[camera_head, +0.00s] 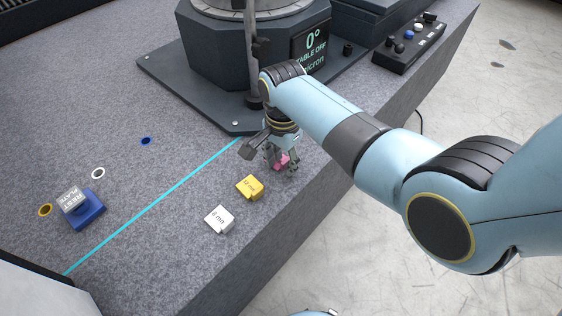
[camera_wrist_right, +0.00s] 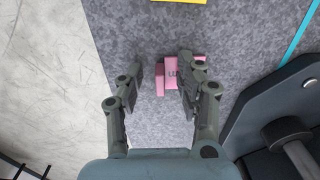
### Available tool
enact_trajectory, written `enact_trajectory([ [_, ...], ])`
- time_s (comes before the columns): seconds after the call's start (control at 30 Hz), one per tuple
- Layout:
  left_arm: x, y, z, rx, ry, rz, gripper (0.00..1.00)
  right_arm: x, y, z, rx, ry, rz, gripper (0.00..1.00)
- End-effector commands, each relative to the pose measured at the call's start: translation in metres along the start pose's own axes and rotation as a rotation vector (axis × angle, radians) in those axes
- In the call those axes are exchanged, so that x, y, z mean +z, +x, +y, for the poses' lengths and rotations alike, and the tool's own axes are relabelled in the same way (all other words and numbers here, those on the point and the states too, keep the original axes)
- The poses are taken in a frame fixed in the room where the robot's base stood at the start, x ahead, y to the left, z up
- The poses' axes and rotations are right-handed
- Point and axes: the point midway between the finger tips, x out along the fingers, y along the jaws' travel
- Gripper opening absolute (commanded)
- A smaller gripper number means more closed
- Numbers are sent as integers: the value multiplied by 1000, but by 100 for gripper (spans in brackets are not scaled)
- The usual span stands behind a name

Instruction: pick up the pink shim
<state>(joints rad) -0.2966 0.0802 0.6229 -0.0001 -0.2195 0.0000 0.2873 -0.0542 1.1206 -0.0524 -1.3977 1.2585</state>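The pink shim (camera_head: 281,162) lies on the granite bed (camera_head: 130,130) near its right edge, partly hidden by my right gripper (camera_head: 281,160) in the head view. In the right wrist view the pink shim (camera_wrist_right: 171,74) shows between and beyond the fingers of my right gripper (camera_wrist_right: 161,68). The fingers are open. The left finger is apart from the shim, and the right finger overlaps it in the picture; I cannot tell whether it touches. My left gripper is not in view.
A yellow shim (camera_head: 250,187) and a white shim (camera_head: 219,219) lie nearby. A blue block with a grey plate (camera_head: 84,208) stands left of the cyan line (camera_head: 150,211). A dark rotary table (camera_head: 225,50) stands behind the gripper. A control box (camera_head: 409,45) is at back right.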

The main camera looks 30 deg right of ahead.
Motion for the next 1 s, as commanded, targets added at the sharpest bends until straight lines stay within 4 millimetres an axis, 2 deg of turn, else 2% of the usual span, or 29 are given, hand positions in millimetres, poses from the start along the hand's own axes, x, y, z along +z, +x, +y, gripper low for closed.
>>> enact_trajectory([
  [0.2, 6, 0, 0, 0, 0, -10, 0, 0, 0, 0, 0, 0, 0, 35],
  [0.43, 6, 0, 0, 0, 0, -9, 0, 0, 0, 0, 0, 0, 1, 5],
  [0.5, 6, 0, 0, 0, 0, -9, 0, 0, 0, 0, 0, 0, 1, 0],
  [0.83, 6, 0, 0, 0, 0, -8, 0, 0, 0, 0, 0, 0, 1, 0],
  [1.0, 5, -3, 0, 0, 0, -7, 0, 0, -8, 0, 0, 0, 1, 0],
])
